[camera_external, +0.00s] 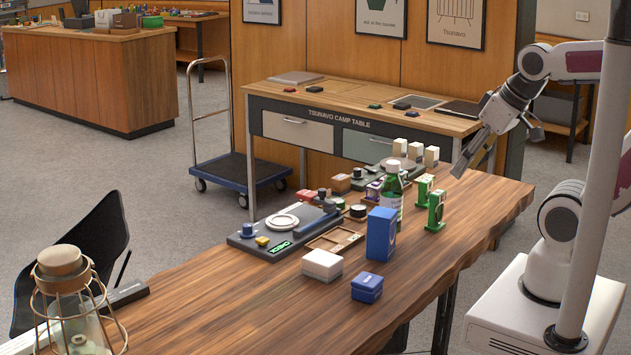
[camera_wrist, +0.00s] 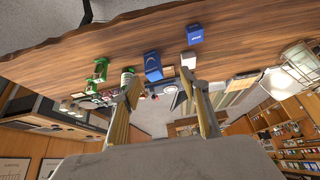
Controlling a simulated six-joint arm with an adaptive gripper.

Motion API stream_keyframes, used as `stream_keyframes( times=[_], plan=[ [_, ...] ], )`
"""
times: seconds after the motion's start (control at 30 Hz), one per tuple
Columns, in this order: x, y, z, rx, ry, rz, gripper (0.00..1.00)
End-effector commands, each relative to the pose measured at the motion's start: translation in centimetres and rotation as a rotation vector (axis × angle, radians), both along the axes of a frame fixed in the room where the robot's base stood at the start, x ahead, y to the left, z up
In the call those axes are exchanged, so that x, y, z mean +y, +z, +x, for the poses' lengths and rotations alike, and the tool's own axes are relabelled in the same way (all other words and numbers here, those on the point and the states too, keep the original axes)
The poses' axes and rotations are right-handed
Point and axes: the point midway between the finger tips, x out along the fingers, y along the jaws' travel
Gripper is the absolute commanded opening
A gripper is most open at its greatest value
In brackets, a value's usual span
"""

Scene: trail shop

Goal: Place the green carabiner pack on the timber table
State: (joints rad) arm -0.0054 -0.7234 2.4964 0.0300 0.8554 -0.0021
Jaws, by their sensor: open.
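Two green carabiner packs, a rear one (camera_external: 424,187) and a front one (camera_external: 436,211), stand upright on the live-edge timber table (camera_external: 230,315), right of a green bottle. In the wrist view, green packs (camera_wrist: 100,70) show at left, beyond the left finger. My gripper (camera_external: 474,157) is open and empty. It hangs above the table's far right end, to the right of and higher than the packs. Its two fingers are spread apart in the wrist view (camera_wrist: 163,92), with nothing between them.
A green bottle (camera_external: 392,200), blue box (camera_external: 381,234), small blue box (camera_external: 367,288), white box (camera_external: 322,264) and grey scale-like device (camera_external: 280,236) crowd the middle. A wire lantern (camera_external: 70,300) stands front left. The right-hand front strip is clear. A camp table (camera_external: 355,115) stands behind.

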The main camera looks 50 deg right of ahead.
Motion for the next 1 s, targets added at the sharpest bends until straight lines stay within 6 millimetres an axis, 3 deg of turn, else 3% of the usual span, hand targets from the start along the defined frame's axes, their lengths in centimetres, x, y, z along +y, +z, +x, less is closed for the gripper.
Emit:
stream_keyframes(
  times=[0.47,0.73,1.0],
  plan=[
    [2.6,0.7,5.9,-0.101,-0.022,0.117,0.45],
    [4.5,1.2,12.5,-0.216,-0.098,0.237,0.45],
    [4.4,1.2,19.1,-0.336,-0.231,0.322,0.45]
  ],
)
